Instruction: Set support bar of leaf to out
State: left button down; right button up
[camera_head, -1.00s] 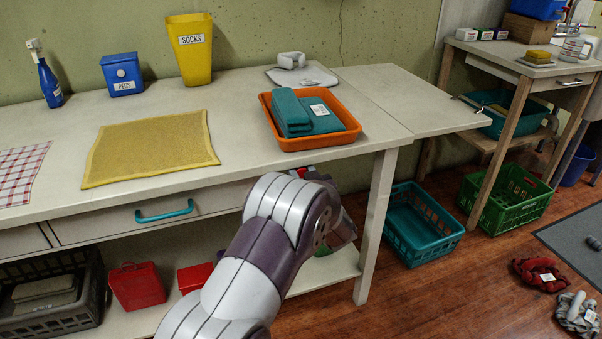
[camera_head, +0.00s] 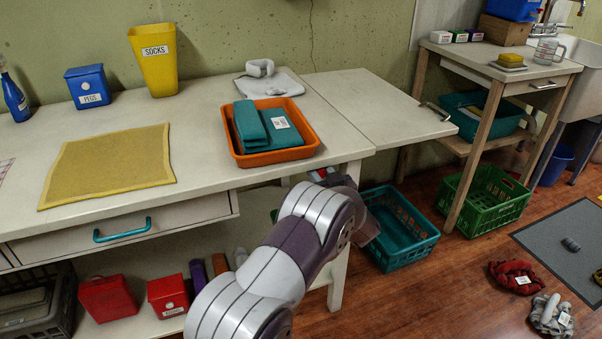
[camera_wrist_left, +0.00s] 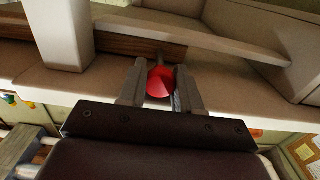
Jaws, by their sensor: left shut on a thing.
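The leaf (camera_head: 385,98) is level with the worktop (camera_head: 215,108) and extends from its right end. In the left wrist view, my left gripper (camera_wrist_left: 159,84) is shut on a red knob (camera_wrist_left: 160,80) under the furniture. A short stem runs from the knob toward a pale bar (camera_wrist_left: 190,35) and brown wood behind it. I cannot tell clearly which of these is the support bar, or how far out it is. In the head view my left arm reaches beneath the worktop's right end, and its own links hide the fingers and knob. My right gripper is not in view.
An orange tray (camera_head: 238,158) with teal cloths stands near the leaf seam. A teal crate (camera_head: 407,262) and a green crate (camera_head: 487,222) are on the floor below and right. A table leg (camera_head: 341,270) is close to my arm. A side table (camera_head: 505,68) stands beyond the leaf.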

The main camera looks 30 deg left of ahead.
pick_arm(q)
jog(key=shift+w+d, duration=1.75)
jog(key=shift+w, duration=0.3)
jog(key=c, duration=0.8)
grip_release()
